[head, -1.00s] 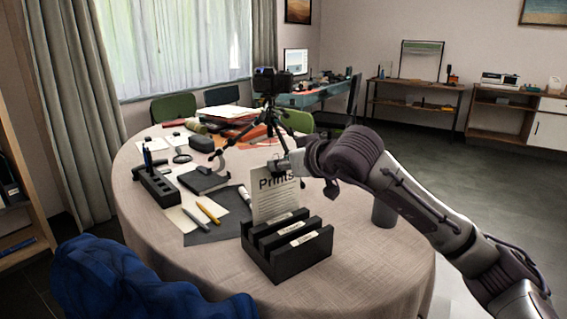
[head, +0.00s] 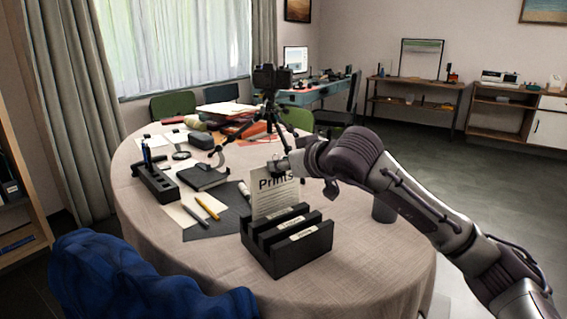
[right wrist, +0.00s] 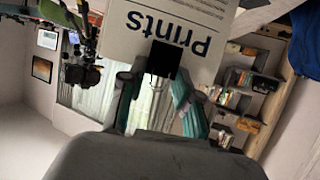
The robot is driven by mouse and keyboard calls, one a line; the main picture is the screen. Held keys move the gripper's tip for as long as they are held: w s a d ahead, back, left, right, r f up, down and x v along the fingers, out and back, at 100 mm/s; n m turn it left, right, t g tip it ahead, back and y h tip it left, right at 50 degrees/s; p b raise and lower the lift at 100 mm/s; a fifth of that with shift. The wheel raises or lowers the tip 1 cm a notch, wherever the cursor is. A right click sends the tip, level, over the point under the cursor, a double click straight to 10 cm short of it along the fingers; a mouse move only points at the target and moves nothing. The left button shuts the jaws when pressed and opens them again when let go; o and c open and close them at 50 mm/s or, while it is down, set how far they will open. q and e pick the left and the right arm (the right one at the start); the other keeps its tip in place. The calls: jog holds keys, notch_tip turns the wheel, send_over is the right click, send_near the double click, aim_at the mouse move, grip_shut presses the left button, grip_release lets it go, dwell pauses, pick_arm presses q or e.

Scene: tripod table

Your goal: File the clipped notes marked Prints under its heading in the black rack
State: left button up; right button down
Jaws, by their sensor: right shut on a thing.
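The white notes sheet headed Prints (head: 275,198) stands upright at the back of the black rack (head: 287,262). Its lower edge is hidden by the rack, so I cannot tell whether it is in the rear slot or behind it. My right gripper (head: 282,168) is shut on the notes at their top edge. The right wrist view shows the sheet (right wrist: 195,12) upside down, with a black clip (right wrist: 163,60) between my fingers (right wrist: 158,82). The rack has pale heading labels on its dividers, too small to read. My left gripper is not in view.
Left of the rack lie a dark mat (head: 222,229), pens, a black notebook (head: 203,177) and a pen holder (head: 157,184). A tripod with a camera (head: 271,78) stands behind the notes. A grey cup (head: 384,209) is right of the rack. The table front is clear.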

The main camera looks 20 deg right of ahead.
jog(key=shift+f, duration=0.3)
jog(key=c, duration=0.7)
grip_release()
jog(key=v, duration=1.2)
